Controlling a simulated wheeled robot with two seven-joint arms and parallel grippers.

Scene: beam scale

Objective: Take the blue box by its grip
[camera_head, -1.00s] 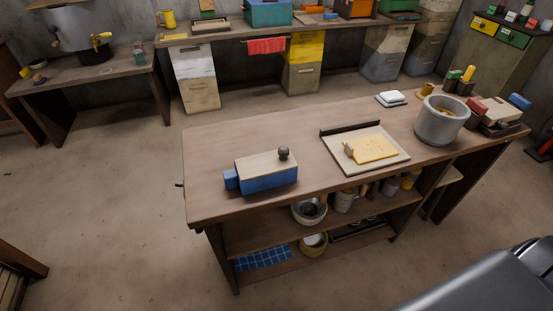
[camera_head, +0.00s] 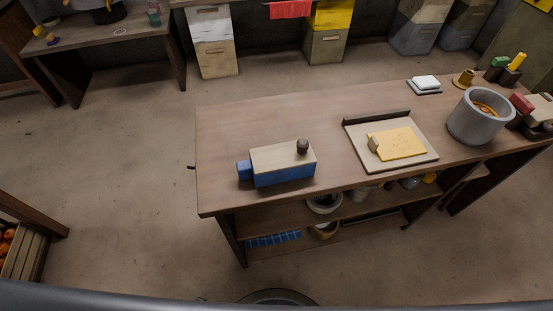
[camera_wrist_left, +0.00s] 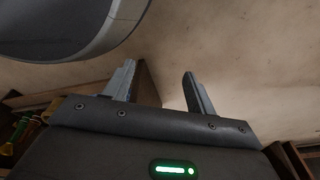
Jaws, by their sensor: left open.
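The blue box (camera_head: 285,176) stands on the left part of the wooden workbench (camera_head: 235,126), near its front edge. It has a pale wooden top (camera_head: 275,157), a dark round knob (camera_head: 302,146) at the right end of the top, and a smaller blue block (camera_head: 244,171) at its left end. My left gripper (camera_wrist_left: 160,84) shows only in the left wrist view, its two fingers apart with nothing between them. Bare floor lies beyond the fingers, and the box is not in that view. My right gripper is in neither current view.
Right of the box lies a pale board (camera_head: 357,133) with a yellow sheet (camera_head: 403,143). A grey pot (camera_head: 478,117) stands further right. The shelves below hold bowls and a blue checked cloth (camera_head: 272,240). A crate with orange things (camera_head: 22,250) stands at the lower left.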

